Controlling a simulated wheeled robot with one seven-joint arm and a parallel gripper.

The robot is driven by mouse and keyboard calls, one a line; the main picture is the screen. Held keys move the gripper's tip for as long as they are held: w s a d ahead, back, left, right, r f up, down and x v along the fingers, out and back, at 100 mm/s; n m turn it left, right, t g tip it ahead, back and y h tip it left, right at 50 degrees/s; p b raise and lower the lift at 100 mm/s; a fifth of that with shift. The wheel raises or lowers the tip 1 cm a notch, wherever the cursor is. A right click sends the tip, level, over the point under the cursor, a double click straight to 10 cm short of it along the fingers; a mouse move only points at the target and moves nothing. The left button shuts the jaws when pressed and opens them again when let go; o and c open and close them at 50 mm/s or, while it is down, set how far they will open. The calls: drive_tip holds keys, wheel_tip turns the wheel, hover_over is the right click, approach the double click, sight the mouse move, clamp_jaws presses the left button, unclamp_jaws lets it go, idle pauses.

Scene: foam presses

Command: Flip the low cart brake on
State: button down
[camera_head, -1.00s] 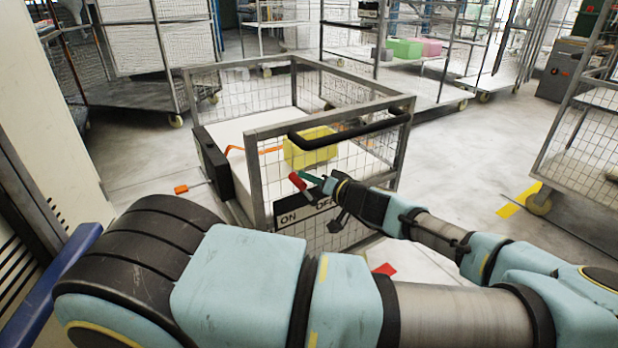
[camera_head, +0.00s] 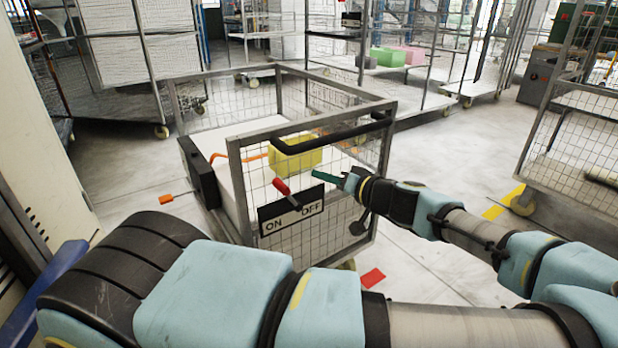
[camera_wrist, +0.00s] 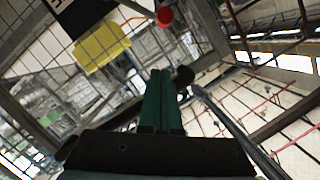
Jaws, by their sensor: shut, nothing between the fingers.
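The brake lever (camera_head: 282,186) has a red grip and stands on the end of the low mesh cart (camera_head: 235,190). It tilts up and to the left, leaning toward the ON side of the black ON/OFF plate (camera_head: 291,211). My gripper (camera_head: 316,173) has green fingers, pressed together and empty. Its tips are right of the red grip, with a visible gap in the head view. In the wrist view the red grip (camera_wrist: 164,16) shows end-on beyond my fingertips (camera_wrist: 160,73). Part of the plate (camera_wrist: 82,12) shows at the top there.
A yellow block (camera_head: 296,155) lies inside the cart, behind the mesh. A black push handle (camera_head: 330,137) runs above the plate. Another mesh cart (camera_head: 575,140) stands at right. A red floor marker (camera_head: 372,278) lies in front; open floor extends right of the cart.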

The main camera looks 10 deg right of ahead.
drive_tip(key=shift+v, duration=0.95)
drive_tip(key=a+f+n+g+y, duration=0.1)
drive_tip(key=a+f+g, duration=0.5)
drive_tip(key=a, duration=0.5)
drive_tip(key=s+a+f+g+h, duration=0.35)
drive_tip(key=s+a+g, duration=0.25)
drive_tip(key=s+g, duration=0.2)
drive_tip(key=a+r+m+t+h+p, duration=0.1)
drive_tip(key=r+h, duration=0.5)
drive_tip(key=r, duration=0.9)
drive_tip(key=shift+s+a+t, duration=0.2)
drive_tip(key=shift+a+t, duration=0.6)
drive_tip(key=shift+a, duration=0.35)
